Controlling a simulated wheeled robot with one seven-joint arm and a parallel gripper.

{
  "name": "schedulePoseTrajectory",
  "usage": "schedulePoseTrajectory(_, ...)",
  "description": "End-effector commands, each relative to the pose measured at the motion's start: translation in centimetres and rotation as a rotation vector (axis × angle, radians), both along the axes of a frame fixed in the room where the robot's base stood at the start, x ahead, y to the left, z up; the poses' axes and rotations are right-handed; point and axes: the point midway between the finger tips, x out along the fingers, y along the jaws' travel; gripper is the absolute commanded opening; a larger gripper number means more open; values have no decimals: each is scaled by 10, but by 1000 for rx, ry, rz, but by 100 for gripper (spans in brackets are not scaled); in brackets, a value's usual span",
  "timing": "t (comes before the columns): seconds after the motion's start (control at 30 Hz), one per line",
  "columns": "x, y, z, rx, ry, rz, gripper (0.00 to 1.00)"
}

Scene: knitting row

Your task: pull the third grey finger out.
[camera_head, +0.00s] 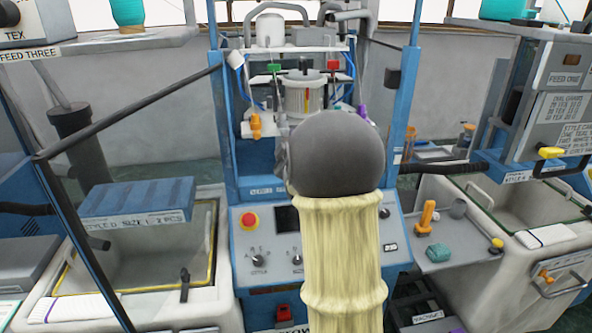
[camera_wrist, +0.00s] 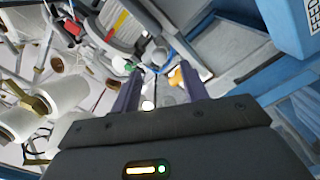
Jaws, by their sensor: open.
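My gripper (camera_wrist: 158,78) is open in the wrist view, its two dark fingers apart with no object visibly held between them. In the head view my arm hides it. Ahead of it is the blue-framed knitting machine (camera_head: 230,160), with a ribbed grey cylinder (camera_head: 302,95) in its upper part. The cylinder also shows in the wrist view (camera_wrist: 120,25), with red and yellow stripes. I cannot pick out separate grey fingers or tell which is the third. An orange piece (camera_wrist: 176,77) shows beside the right gripper finger, and a green piece (camera_wrist: 130,66) shows by the left one.
White cones (camera_wrist: 62,92) stand at left in the wrist view. In the head view, a bin with a blue lid (camera_head: 140,198) stands left. A grey shelf (camera_head: 450,250) with an orange-handled tool (camera_head: 427,214) and another bin (camera_head: 520,215) are right.

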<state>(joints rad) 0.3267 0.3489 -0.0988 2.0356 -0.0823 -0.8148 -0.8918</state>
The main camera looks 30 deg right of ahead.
Motion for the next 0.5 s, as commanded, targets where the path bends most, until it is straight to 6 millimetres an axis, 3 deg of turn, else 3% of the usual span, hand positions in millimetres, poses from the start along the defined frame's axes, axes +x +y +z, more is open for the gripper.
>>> schedulePoseTrajectory(0.5,-84,32,-2,1,-1,1,44)
